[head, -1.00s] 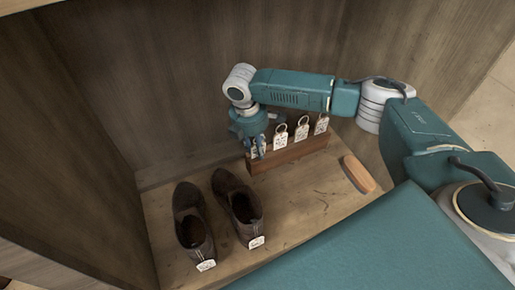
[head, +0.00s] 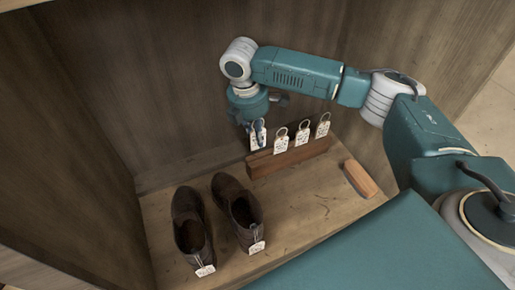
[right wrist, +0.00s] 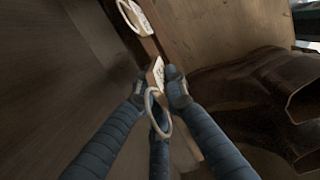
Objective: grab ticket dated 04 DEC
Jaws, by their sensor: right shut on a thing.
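My right gripper (head: 257,126) is shut on the leftmost ticket (head: 257,140), a white tag with a ring, just above the left end of the wooden rack (head: 290,157). In the right wrist view the ticket (right wrist: 157,74) sits between the fingertips (right wrist: 158,90), its ring hanging toward the camera. Three more ringed tickets (head: 281,143) (head: 302,135) (head: 323,127) stand in a row in the rack. The dates are too small to read. My left gripper is not in view.
A pair of dark brown shoes (head: 190,235) (head: 238,208) stands in front and to the left, each with a white tag at its heel. An orange-brown block (head: 360,178) lies right of the rack. Wooden walls enclose the bench at the back and left.

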